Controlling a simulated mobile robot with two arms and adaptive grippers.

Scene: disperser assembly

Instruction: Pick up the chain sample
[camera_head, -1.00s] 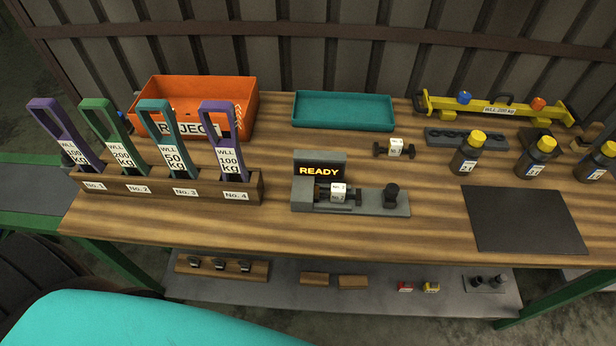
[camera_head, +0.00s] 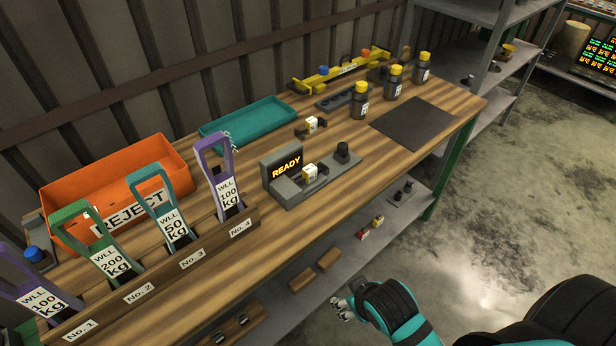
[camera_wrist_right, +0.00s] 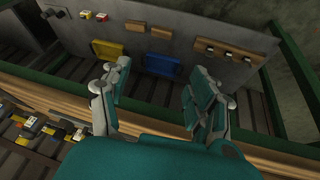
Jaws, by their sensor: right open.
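I cannot tell for sure which piece is the chain sample. A small white-tagged piece with dark ends (camera_head: 311,125) lies on the bench behind the tester. A similar white-tagged piece (camera_head: 310,172) sits in the grey tester (camera_head: 290,195), whose screen reads READY. My right gripper (camera_head: 342,308) is low in front of the bench, apart from both pieces. In the right wrist view its two fingers (camera_wrist_right: 160,82) are spread, with nothing between them. My left gripper is out of view.
The orange REJECT bin (camera_head: 70,225) and a rack of WLL-tagged holders (camera_head: 190,262) stand at the left. A teal tray (camera_head: 245,122), yellow-capped bottles (camera_head: 394,84) and a dark mat (camera_head: 414,124) are farther right. The lower shelf (camera_head: 340,245) carries small blocks. Floor right of the bench is clear.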

